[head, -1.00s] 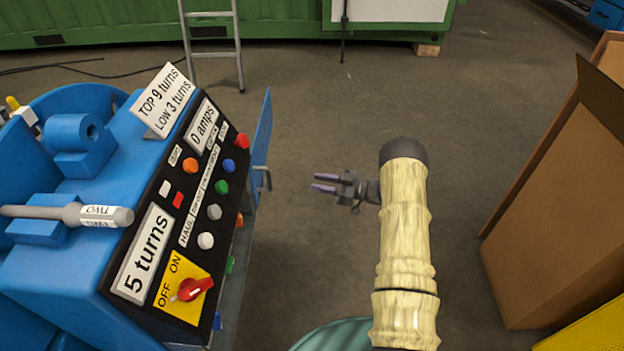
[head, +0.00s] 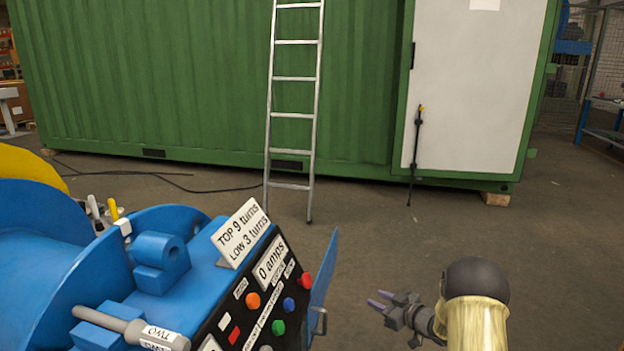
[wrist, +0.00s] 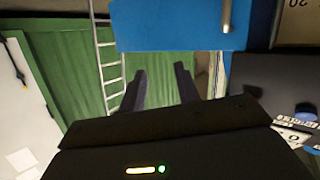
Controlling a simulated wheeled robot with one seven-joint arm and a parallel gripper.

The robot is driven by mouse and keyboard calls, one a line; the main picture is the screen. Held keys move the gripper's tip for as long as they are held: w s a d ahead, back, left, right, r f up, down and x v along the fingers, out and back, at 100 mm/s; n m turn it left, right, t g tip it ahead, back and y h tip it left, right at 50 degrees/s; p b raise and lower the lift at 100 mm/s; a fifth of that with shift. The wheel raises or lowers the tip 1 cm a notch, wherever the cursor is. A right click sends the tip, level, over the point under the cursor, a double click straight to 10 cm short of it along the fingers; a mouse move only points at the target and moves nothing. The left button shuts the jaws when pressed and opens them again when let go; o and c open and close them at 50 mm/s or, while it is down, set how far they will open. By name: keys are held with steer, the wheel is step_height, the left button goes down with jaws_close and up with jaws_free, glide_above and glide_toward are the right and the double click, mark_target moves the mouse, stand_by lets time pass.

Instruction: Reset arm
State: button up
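My gripper (head: 382,301) is at the lower right in the head view, in free air to the right of the blue machine. Its two purple fingers point left and stand apart with nothing between them. The wrist view also shows both dark fingers (wrist: 160,88) apart and empty. The arm (head: 476,322) comes up from the bottom edge, covered in a pale yellow sleeve with a dark cap.
The blue machine (head: 185,268) with its button panel (head: 262,300) and open blue door (head: 323,277) stands at the left. A ladder (head: 293,114) leans on a green container (head: 180,80) behind. Grey floor (head: 400,240) between them is clear.

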steer(key=s+r+m+g+h, duration=0.2)
steer(key=s+r+m+h, duration=0.3)
steer(key=s+r+h, duration=0.35)
steer(key=s+a+m+g, duration=0.2)
steer(key=s+g, duration=0.2)
steer(key=s, duration=0.9)
steer(key=s+a+m+g, duration=0.2)
steer(key=s+a+g, duration=0.1)
steer(key=s, duration=1)
step_height(320, 180, up, 36)
steer(key=p, duration=3.6)
steer(key=shift+s+r, duration=0.25)
steer(key=shift+s, duration=0.2)
steer(key=shift+d+h, duration=0.1)
steer(key=shift+h, duration=0.15)
